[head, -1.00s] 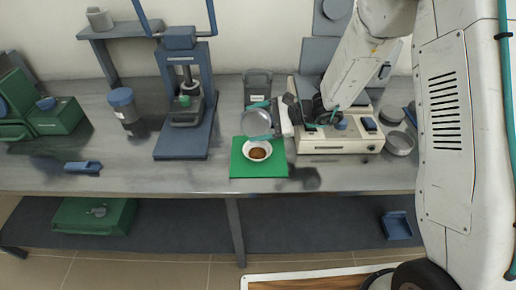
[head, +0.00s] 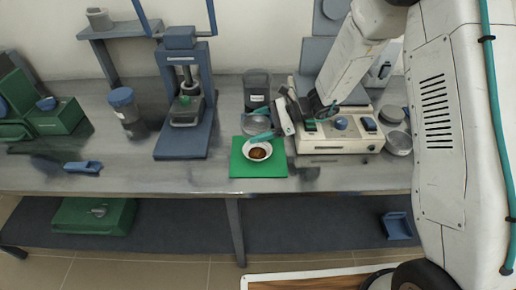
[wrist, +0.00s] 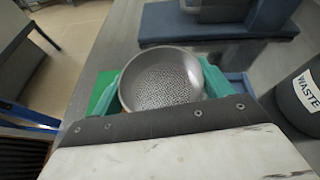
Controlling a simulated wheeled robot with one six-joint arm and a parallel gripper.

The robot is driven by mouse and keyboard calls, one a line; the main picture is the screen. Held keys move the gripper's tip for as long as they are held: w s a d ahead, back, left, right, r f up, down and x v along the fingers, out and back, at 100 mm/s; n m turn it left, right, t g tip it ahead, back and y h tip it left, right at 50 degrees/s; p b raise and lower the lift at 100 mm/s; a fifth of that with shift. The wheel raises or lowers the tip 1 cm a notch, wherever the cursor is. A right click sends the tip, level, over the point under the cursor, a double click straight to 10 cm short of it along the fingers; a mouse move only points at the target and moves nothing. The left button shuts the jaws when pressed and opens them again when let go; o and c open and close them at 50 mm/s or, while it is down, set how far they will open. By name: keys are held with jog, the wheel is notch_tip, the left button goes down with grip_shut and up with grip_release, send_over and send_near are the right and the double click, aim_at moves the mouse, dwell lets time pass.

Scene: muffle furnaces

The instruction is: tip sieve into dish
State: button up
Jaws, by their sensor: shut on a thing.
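My gripper (head: 258,124) is shut on the round metal sieve, its teal fingers on opposite sides of the rim. In the wrist view the sieve (wrist: 161,84) shows its perforated mesh, with no powder visible on it. In the head view the sieve is strongly tilted and mostly hidden by the gripper, just behind and above the dish. The white dish (head: 247,152) stands upright on a green mat (head: 244,171) and holds brown material. The mat's edge also shows in the wrist view (wrist: 101,90); the dish is hidden there behind the sieve and gripper.
A dark waste bin (wrist: 299,100) stands close behind the gripper. A blue press (head: 181,138) is to the left, and a cream bench instrument (head: 335,145) is close on the right. A round metal pan (head: 398,144) lies beyond the instrument. The front-left bench is mostly clear.

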jog(key=shift+f+m+g, duration=0.25)
jog(key=shift+m+g, duration=0.05)
jog(key=shift+m, duration=0.1)
jog(key=shift+r, duration=2.5)
